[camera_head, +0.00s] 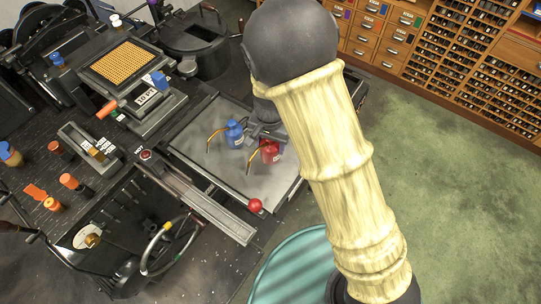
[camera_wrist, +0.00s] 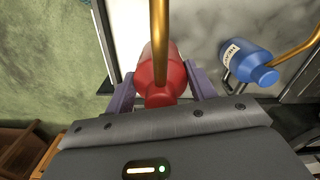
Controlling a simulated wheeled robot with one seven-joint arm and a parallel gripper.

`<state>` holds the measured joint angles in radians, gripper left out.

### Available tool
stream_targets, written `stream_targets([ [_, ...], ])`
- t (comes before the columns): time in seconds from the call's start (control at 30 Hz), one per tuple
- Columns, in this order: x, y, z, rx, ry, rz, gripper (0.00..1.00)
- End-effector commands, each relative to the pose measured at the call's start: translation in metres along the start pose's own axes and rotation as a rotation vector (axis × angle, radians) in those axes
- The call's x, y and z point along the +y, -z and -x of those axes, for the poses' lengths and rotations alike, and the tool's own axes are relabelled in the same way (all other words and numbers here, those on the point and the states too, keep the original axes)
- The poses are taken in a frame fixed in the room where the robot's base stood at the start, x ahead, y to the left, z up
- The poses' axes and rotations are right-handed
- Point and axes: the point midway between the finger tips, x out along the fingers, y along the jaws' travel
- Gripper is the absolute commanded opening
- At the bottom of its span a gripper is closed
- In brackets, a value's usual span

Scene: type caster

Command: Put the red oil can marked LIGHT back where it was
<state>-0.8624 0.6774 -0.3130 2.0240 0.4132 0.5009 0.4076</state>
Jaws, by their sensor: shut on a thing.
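The red oil can (camera_head: 270,150) with a brass spout is at my gripper over the right part of the grey metal tray (camera_head: 215,172). In the wrist view the red can (camera_wrist: 163,72) sits between the two purple fingers of my gripper (camera_wrist: 160,92), which is shut on it. Its label is too small to read in the head view and hidden in the wrist view. I cannot tell whether its base touches the tray. A blue oil can (camera_head: 235,135) with a brass spout stands on the tray to its left; it also shows in the wrist view (camera_wrist: 247,60), label visible.
The casting machine with its orange-gold matrix grid (camera_head: 119,65) stands at the left. A red knob (camera_head: 255,205) is at the tray's front. A teal round drum top (camera_head: 298,265) is below. Drawer cabinets (camera_head: 440,45) line the back right. Green floor is clear at right.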

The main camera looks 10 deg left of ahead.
Motion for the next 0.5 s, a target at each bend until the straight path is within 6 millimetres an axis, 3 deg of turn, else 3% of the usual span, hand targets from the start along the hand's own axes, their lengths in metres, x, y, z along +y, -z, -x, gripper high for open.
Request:
stream_targets([
  [0.13, 0.001, 0.0, -0.02, -0.001, -0.001, -0.002, 0.27],
  [0.5, 0.001, 0.001, -0.025, 0.001, 0.0, -0.004, 0.27],
])
